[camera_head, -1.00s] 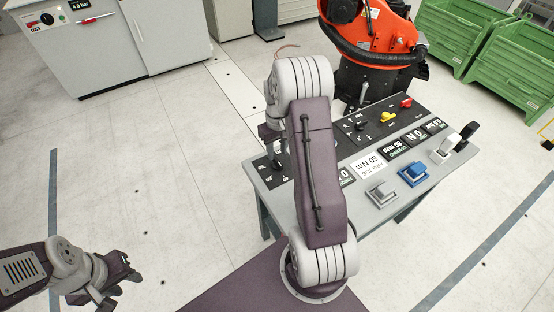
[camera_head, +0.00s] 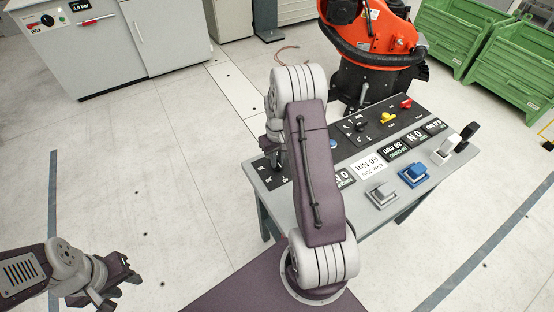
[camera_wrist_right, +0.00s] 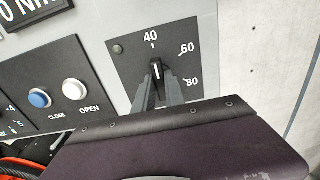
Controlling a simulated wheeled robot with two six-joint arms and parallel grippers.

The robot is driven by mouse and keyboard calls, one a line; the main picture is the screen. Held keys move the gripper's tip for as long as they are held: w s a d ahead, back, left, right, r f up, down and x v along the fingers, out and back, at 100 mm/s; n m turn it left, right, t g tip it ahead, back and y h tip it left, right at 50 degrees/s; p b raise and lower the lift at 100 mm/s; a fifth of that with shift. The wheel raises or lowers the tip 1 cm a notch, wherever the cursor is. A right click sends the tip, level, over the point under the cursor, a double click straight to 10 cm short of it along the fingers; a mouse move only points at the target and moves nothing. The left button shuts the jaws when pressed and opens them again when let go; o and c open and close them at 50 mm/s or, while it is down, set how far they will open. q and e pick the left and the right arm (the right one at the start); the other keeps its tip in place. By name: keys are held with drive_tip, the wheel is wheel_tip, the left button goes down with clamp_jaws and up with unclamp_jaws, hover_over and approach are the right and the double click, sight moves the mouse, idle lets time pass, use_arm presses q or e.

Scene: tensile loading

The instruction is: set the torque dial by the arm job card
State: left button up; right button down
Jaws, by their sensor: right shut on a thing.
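The torque dial (camera_wrist_right: 156,71) is a black knob with a white line on a dark plate marked 40, 60 and 80. Its line points up at about 40 in the right wrist view. My right gripper (camera_wrist_right: 158,82) is shut on the dial, one finger on each side. In the head view my right gripper (camera_head: 274,160) is over the panel's left end and hides the knob. The arm job card (camera_head: 371,166) is white and reads 60 Nm, upside down in the head view. My left gripper (camera_head: 112,290) is at the lower left, away from the bench; its jaw opening is unclear.
The grey bench (camera_head: 268,200) carries a blue button (camera_head: 333,144), a white button (camera_wrist_right: 74,89), a yellow knob (camera_head: 387,117), a red knob (camera_head: 406,103) and a blue rocker (camera_head: 413,174). An orange robot (camera_head: 372,30) stands behind. Green crates (camera_head: 506,60) are at the right.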

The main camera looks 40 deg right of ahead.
drive_tip(key=m+p, duration=0.1)
drive_tip(key=m, duration=0.2)
drive_tip(key=shift+r+p, duration=0.15)
drive_tip(key=shift+p, duration=0.15)
drive_tip(key=m+p, duration=0.1)
drive_tip(key=m, duration=0.1)
drive_tip(key=shift+m, duration=0.3)
drive_tip(key=m+p, duration=0.1)
drive_tip(key=m, duration=0.2)
drive_tip(key=shift+w+m+p, duration=0.1)
drive_tip(key=shift+m+p, duration=0.25)
drive_tip(key=shift+m, duration=1.05)
drive_tip(key=c, duration=1.4)
unclamp_jaws()
